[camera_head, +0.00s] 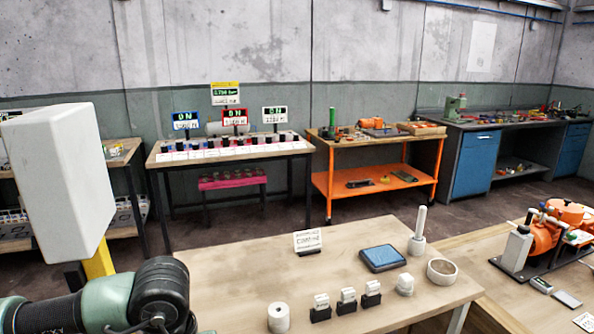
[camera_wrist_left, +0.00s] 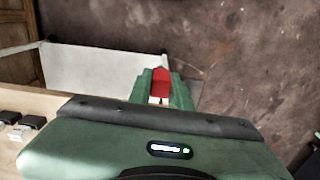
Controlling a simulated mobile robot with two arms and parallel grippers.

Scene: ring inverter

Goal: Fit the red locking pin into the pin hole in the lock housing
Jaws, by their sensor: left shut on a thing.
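My left gripper (camera_wrist_left: 160,91) shows in the left wrist view with its green fingers shut on a red piece, the red locking pin (camera_wrist_left: 160,76). Only part of the pin shows between the fingers, and there is floor and a pale panel beyond it. In the head view my left arm comes in at the lower left; its gripper and the pin do not show there. I cannot make out the lock housing or its pin hole in either view. My right gripper is not in view.
A wooden table (camera_head: 240,262) holds small black-and-white blocks (camera_head: 346,300), a white cylinder (camera_head: 278,317), a blue pad (camera_head: 382,258), a ring (camera_head: 441,271) and an upright post (camera_head: 420,224). A large white block (camera_head: 58,175) stands close at left. Orange machinery (camera_head: 545,236) sits at right.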

